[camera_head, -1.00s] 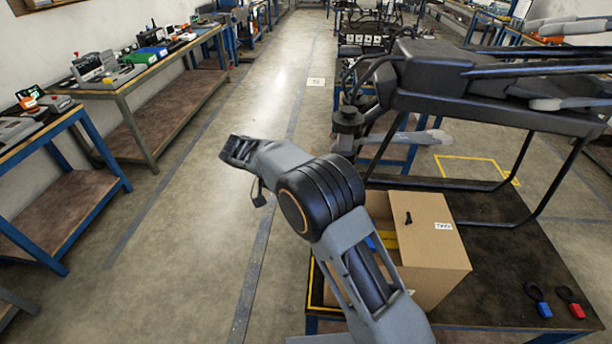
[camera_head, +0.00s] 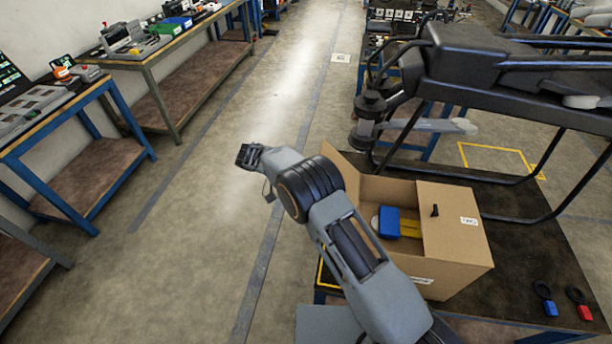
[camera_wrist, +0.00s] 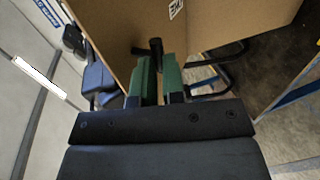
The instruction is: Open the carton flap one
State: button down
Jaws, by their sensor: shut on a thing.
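The carton (camera_head: 445,270) stands on the dark table. Its left half is open, and a left flap (camera_head: 343,170) stands raised, partly hidden by my arm. The right flap (camera_head: 456,238) lies over the right half, with a black knob (camera_head: 435,210) and a white label. In the wrist view, a cardboard flap (camera_wrist: 110,35) with a black knob (camera_wrist: 155,46) and label fills the upper middle. My gripper (camera_wrist: 158,62) has its green fingers closed at this knob. In the head view I cannot make out the fingertips at the flap.
A blue block (camera_head: 389,222) and a yellow thing (camera_head: 411,228) lie inside the carton. The large dark drone frame (camera_head: 480,60) stands behind. Blue-tagged (camera_head: 550,309) and red-tagged (camera_head: 585,312) loops lie at front right. Floor left of the table is clear.

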jog(key=shift+r, duration=0.1)
jog(key=c, duration=1.2)
grip_release()
jog(key=s+d+r, duration=0.2)
jog(key=s+r, duration=0.4)
jog(key=s+d+r, duration=0.2)
jog(key=s+r, duration=0.5)
jog(key=shift+d, duration=0.35)
